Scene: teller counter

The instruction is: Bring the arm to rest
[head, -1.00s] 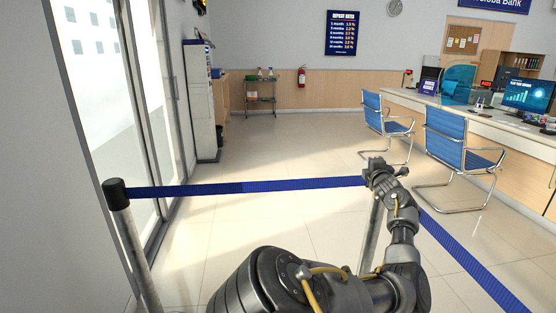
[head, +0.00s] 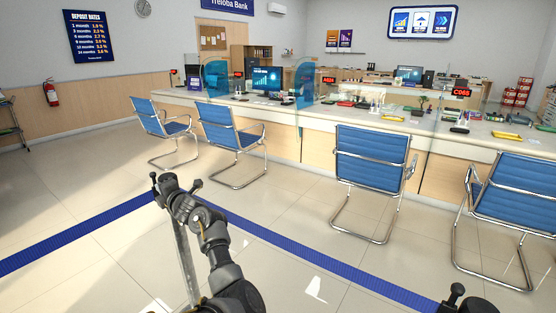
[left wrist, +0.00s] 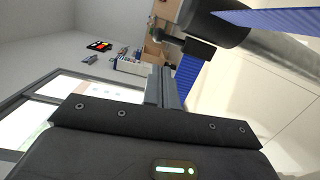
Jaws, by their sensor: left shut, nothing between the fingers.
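My left arm reaches up from the bottom of the head view. Its gripper (head: 174,186) is shut and empty, in front of a metal barrier post (head: 186,262). In the left wrist view the shut fingers (left wrist: 165,88) point toward the post's dark head (left wrist: 192,46). I cannot tell whether they touch it. The fingers of that arm cannot be made out.
A blue belt (head: 300,255) runs from the post to the lower right, and another stretch (head: 75,235) runs left. Beyond stand blue chairs (head: 370,165) before the long teller counter (head: 315,118). A fire extinguisher (head: 51,93) hangs at left. Tiled floor between belt and chairs is clear.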

